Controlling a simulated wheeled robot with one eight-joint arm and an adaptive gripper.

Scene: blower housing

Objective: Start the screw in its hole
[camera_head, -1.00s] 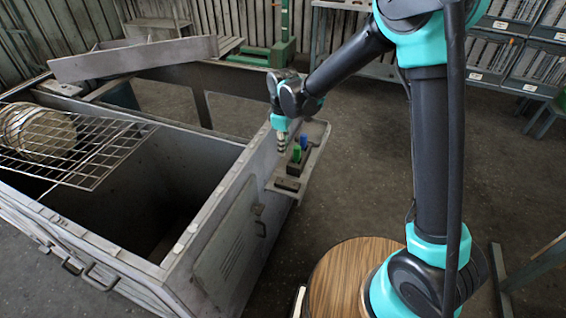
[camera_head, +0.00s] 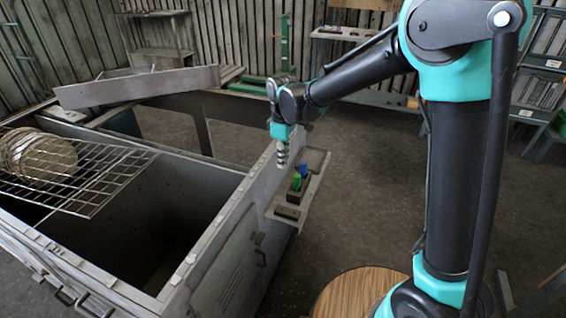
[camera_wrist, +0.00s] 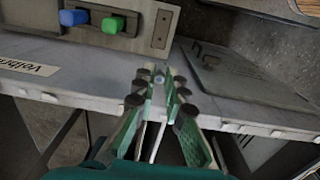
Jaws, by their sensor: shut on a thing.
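My gripper (camera_head: 283,162) points down over the rim of the large grey blower housing (camera_head: 222,212), just left of its side ledge. In the wrist view my gripper (camera_wrist: 159,86) has its dark-padded fingers closed together around the small grey screw (camera_wrist: 159,79), of which only a bit shows between the tips. The tips are over or near the grey rim (camera_wrist: 75,85). I cannot tell whether the screw touches the metal, and I make out no hole for it.
The ledge (camera_head: 316,160) carries a block with blue (camera_head: 304,169) and green (camera_head: 296,182) pieces, close beside my gripper. A wire rack (camera_head: 110,175) with a round drum (camera_head: 38,157) lies across the housing's left opening. A loose panel (camera_head: 140,86) rests on the back edge.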

